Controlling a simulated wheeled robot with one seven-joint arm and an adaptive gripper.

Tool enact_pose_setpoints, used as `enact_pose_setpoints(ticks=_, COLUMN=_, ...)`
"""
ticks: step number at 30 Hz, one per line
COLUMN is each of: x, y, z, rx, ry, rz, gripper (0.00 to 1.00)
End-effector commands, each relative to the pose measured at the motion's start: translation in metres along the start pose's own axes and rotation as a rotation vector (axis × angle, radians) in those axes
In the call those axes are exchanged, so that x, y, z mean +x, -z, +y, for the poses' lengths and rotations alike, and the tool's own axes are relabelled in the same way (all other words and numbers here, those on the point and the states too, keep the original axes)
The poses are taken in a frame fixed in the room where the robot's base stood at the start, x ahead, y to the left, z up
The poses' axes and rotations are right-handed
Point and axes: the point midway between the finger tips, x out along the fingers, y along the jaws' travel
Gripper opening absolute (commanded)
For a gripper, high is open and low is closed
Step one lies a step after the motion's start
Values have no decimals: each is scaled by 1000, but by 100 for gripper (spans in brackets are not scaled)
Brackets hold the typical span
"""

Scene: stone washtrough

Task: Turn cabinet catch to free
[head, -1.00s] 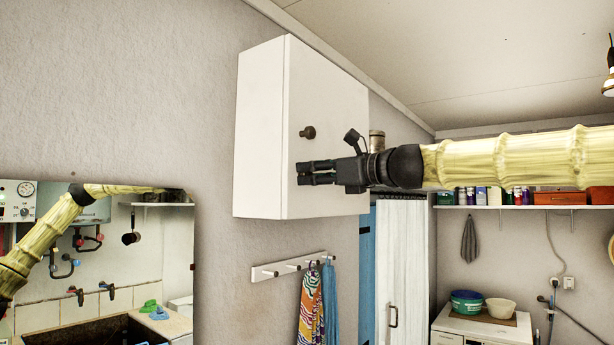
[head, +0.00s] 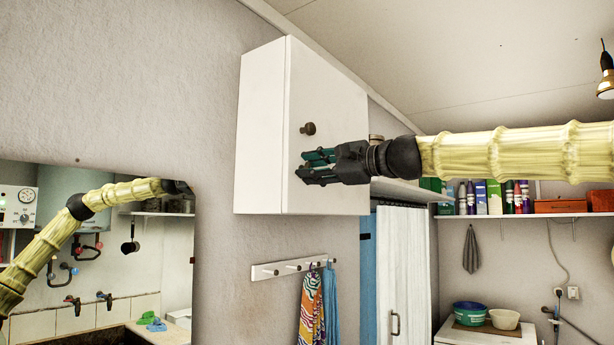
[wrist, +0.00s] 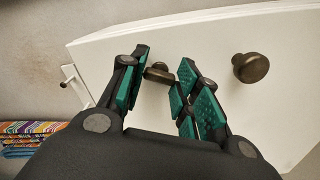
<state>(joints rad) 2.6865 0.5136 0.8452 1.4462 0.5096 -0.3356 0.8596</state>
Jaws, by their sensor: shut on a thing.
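The white wall cabinet (head: 340,95) is closed, its door facing my gripper (head: 309,167). The dark catch (wrist: 158,73) is a small brown bar low on the door, seen between my fingertips in the wrist view. My gripper (wrist: 159,76) is shut on it, with a green-padded finger on either side. In the head view the fingers mostly hide the catch. The round dark knob (head: 308,129) is just above the gripper; it also shows in the wrist view (wrist: 250,67), right of the fingers and untouched.
A peg rail (head: 290,267) with a striped cloth (head: 311,310) and a blue cloth hangs below the cabinet. A mirror (head: 150,250) is on the wall at left. A shelf (head: 560,214) with bottles and boxes is at the back right. The space before the door is otherwise open.

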Motion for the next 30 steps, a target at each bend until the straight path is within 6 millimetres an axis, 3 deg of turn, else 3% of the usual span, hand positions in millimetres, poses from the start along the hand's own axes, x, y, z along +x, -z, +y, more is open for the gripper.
enact_pose_setpoints(ticks=15, x=-1, y=0, z=0, rx=-374, ry=3, rz=0, gripper=8)
enact_pose_setpoints(ticks=30, x=-1, y=-1, z=-2, rx=-467, ry=4, rz=1, gripper=8)
